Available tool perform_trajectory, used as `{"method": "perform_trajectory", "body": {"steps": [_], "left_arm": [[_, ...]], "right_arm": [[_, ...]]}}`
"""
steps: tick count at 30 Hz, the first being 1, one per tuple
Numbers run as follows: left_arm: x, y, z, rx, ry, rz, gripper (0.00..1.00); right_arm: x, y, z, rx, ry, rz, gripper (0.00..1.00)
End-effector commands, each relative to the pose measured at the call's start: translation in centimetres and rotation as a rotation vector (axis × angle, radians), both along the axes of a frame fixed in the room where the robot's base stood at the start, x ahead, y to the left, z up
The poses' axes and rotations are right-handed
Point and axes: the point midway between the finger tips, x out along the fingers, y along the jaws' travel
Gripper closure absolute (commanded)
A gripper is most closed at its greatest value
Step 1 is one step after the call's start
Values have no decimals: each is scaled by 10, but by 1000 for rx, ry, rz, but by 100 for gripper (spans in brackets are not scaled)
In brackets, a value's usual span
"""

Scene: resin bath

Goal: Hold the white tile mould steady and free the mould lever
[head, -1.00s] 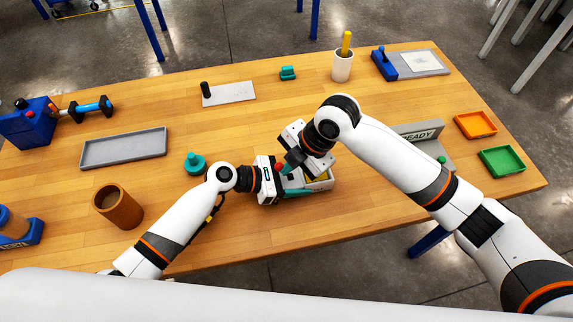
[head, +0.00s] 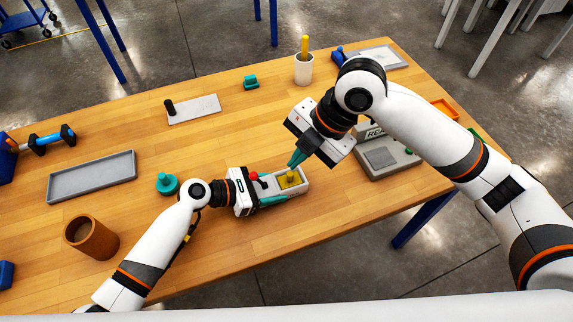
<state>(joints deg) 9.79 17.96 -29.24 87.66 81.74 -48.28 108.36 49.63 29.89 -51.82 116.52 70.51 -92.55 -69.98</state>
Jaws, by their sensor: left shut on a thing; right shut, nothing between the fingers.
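The white tile mould (head: 304,184) sits near the table's front edge, with a yellow inside and a yellow knob standing in it. The mould lever, with a red ball top (head: 254,176), stands at the mould's left end, close to my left gripper. My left gripper (head: 262,197) is shut on the mould, one teal finger showing along its front side; the other finger is hard to see. My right gripper (head: 296,160) is shut and empty, its teal fingertips pointing down above the mould's back side, apart from the lever.
A grey device with a partly hidden sign (head: 390,165) stands right of the mould, under my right arm. A teal knobbed piece (head: 167,184), a brown cup (head: 90,237) and a grey tray (head: 92,177) are left.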

Motion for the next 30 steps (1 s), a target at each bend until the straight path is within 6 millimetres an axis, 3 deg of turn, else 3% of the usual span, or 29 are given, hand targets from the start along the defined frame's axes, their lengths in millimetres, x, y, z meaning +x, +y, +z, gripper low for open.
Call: {"method": "perform_trajectory", "body": {"steps": [6,10,24,30], "left_arm": [[1,1,0,1,0,2,78],[1,1,0,1,0,2,78],[1,1,0,0,0,2,78],[1,1,0,0,0,2,78]], "right_arm": [[-2,-14,-2,73,25,-2,100],[-2,-9,-10,75,25,2,100],[-2,37,-91,75,27,3,100],[18,58,-94,76,22,2,100]]}}
